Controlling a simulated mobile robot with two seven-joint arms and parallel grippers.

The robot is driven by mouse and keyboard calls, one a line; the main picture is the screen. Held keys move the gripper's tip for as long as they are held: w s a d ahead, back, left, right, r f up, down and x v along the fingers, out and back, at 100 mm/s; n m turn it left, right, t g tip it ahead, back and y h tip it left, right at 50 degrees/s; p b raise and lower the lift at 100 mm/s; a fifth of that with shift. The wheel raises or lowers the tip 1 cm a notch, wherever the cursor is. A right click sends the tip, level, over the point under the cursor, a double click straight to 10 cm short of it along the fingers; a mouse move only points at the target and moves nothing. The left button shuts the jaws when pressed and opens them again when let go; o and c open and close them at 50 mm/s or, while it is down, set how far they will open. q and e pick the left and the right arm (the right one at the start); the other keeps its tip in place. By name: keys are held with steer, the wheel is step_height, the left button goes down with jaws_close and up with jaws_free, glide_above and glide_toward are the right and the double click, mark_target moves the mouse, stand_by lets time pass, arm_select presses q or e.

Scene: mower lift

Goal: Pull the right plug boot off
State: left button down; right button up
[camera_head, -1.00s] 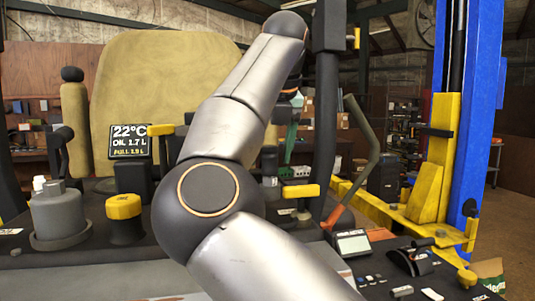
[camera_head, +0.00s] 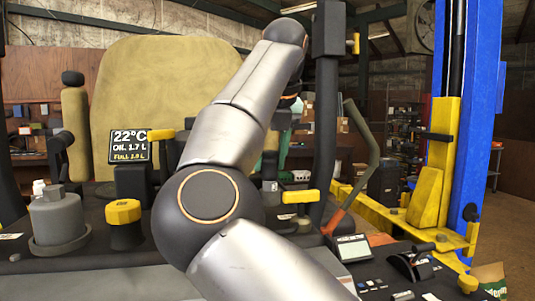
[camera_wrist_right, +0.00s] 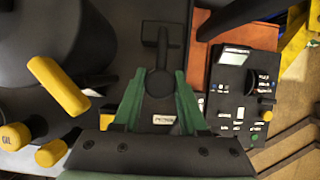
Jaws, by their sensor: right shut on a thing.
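In the right wrist view, my right gripper (camera_wrist_right: 160,78) has its two green fingers closed from both sides on a black plug boot (camera_wrist_right: 160,86). The boot has a rounded body with a dark stem running up to a small block. A small light label shows between the fingers below it. Whether the boot is still seated on its plug cannot be told. In the head view my right arm crosses the middle and hides most of the gripper and the boot. My left gripper is not in view.
The mower's tan seat (camera_head: 165,85), display (camera_head: 129,146), yellow cap (camera_head: 123,211) and grey cylinder (camera_head: 57,215) lie left of my arm. A control panel (camera_head: 352,247) and a blue lift post (camera_head: 487,100) are at right.

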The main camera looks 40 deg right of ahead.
steer(key=shift+w+d+r+p, duration=0.2)
steer(key=shift+w+r+p, duration=0.1)
steer(key=shift+r+p, duration=0.45)
steer(key=shift+w+d+r+p, duration=0.3)
steer(key=shift+w+p, duration=0.1)
steer(key=shift+p, duration=0.25)
steer(key=shift+w+d+r, duration=0.4)
steer(key=shift+w+r, duration=0.05)
steer(key=shift+w, duration=0.3)
steer(key=shift+w+d+r, duration=0.4)
steer(key=shift+w+r, duration=0.05)
steer(key=shift+w, duration=0.3)
steer(key=shift+w+d+r, duration=0.15)
steer(key=shift+w+d, duration=0.15)
steer(key=shift+w, duration=0.2)
steer(key=shift+w+d+r, duration=0.1)
steer(key=shift+w+d, duration=0.15)
steer(key=shift+w, duration=0.2)
steer(key=shift+w+d, duration=0.35)
steer(key=shift+w, duration=0.4)
steer(key=o, duration=0.8)
steer(key=shift+o, duration=0.2)
steer(key=shift+f, duration=0.15)
